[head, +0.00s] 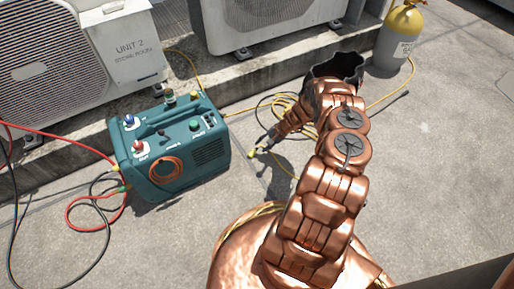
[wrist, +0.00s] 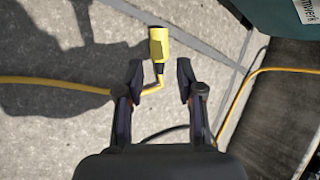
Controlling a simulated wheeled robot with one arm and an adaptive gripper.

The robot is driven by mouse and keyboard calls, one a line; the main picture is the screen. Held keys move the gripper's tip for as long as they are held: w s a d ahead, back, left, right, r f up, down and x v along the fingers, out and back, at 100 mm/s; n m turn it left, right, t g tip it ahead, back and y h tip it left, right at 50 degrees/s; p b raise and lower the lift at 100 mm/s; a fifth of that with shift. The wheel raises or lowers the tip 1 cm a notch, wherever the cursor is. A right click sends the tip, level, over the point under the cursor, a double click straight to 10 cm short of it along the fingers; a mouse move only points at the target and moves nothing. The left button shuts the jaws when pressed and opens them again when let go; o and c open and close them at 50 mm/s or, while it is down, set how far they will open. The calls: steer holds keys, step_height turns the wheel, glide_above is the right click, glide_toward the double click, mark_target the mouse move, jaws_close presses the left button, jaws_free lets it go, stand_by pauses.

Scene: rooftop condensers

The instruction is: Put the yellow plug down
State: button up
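The yellow plug (wrist: 159,44) shows in the wrist view just past my fingertips, with its dark neck toward my gripper. A yellow cord (wrist: 55,84) bends from its neck and runs off to the left. My gripper (wrist: 159,74) is open, with one finger on each side of the plug's neck and a visible gap on both sides. In the head view the plug (head: 251,155) is a small yellow spot at the tip of my gripper (head: 261,149), right of the teal machine. I cannot tell whether the plug rests on the paving.
The teal machine (head: 175,148) stands on the paving with red and black hoses (head: 85,214) at its left. Condenser units (head: 127,50) stand on a concrete ledge behind. A yellow-topped cylinder (head: 400,38) is at the back right. Paving at the right (head: 440,165) is clear.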

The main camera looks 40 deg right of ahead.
steer(key=p+v, duration=0.2)
steer(key=v, duration=0.4)
steer(key=s+a+r+n+g+h, duration=0.1)
steer(key=s+a+r+n+g, duration=0.1)
steer(key=a+r, duration=0.65)
steer(key=s+a+r+n+g, duration=0.2)
steer(key=s+a+r+n, duration=0.15)
steer(key=r, duration=0.95)
steer(key=s+a+r+n+g+h, duration=0.1)
steer(key=s+a+r+g, duration=0.1)
steer(key=a+r, duration=0.65)
steer(key=s+a+r+n+g+h, duration=0.1)
steer(key=s+a+r+n, duration=0.15)
steer(key=s+r, duration=0.35)
steer(key=s+a+r+n+h, duration=0.1)
steer(key=s+a+r, duration=0.3)
steer(key=s+r, duration=0.15)
steer(key=s+a+r+n+h, duration=0.1)
steer(key=s+r, duration=0.1)
steer(key=s, duration=0.5)
steer(key=s+a+r+n+h, duration=0.1)
steer(key=s+a+r+n, duration=0.1)
steer(key=s, duration=0.6)
steer(key=shift+s+a+g, duration=0.15)
steer(key=shift+s+g, duration=0.05)
steer(key=shift+g, duration=0.1)
steer(key=shift+r, duration=0.2)
